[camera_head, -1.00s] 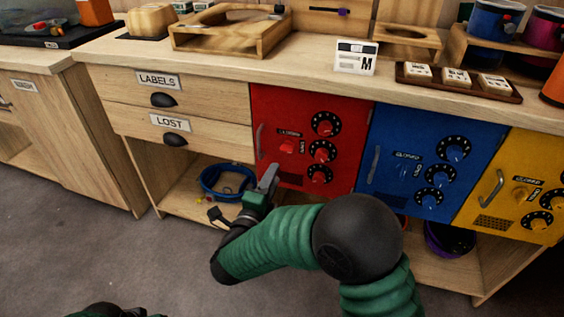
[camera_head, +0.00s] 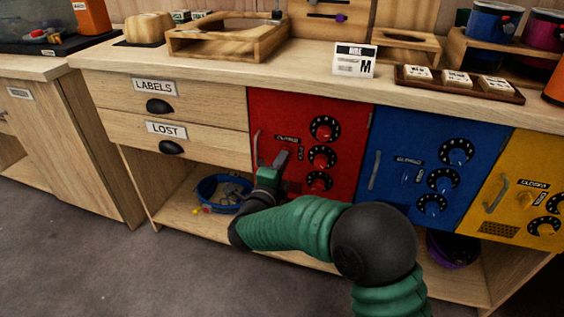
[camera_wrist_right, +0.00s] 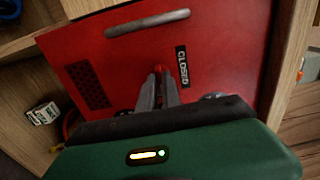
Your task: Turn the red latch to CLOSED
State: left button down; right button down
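The red door (camera_head: 270,110) of the middle cabinet shows under the countertop, with a CLOSED label (camera_wrist_right: 182,66) beside its latch. The small red latch (camera_wrist_right: 158,69) appears between my right fingertips in the wrist view. My right gripper (camera_head: 281,158) is in front of the red door's lower left, and its arm hides part of it. In the wrist view the fingers (camera_wrist_right: 158,82) are close together at the latch; I cannot tell whether they grip it. The latch's angle is mostly hidden by the fingers. My left gripper is not in view.
Several red dials (camera_head: 322,158) sit right of the gripper, and a door handle (camera_wrist_right: 147,22) stands out nearby. A blue door (camera_head: 390,140) and a yellow door (camera_head: 520,170) are to the right. A blue bin (camera_head: 212,190) stands on the shelf at lower left.

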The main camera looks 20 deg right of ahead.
dwell(0.4)
jog(key=shift+f+n+p, duration=0.1)
jog(key=shift+n+p, duration=8.9)
jog(key=shift+p, duration=1.05)
jog(key=c, duration=1.5)
grip_release()
jog(key=shift+f, duration=0.1)
jog(key=shift+c, duration=0.2)
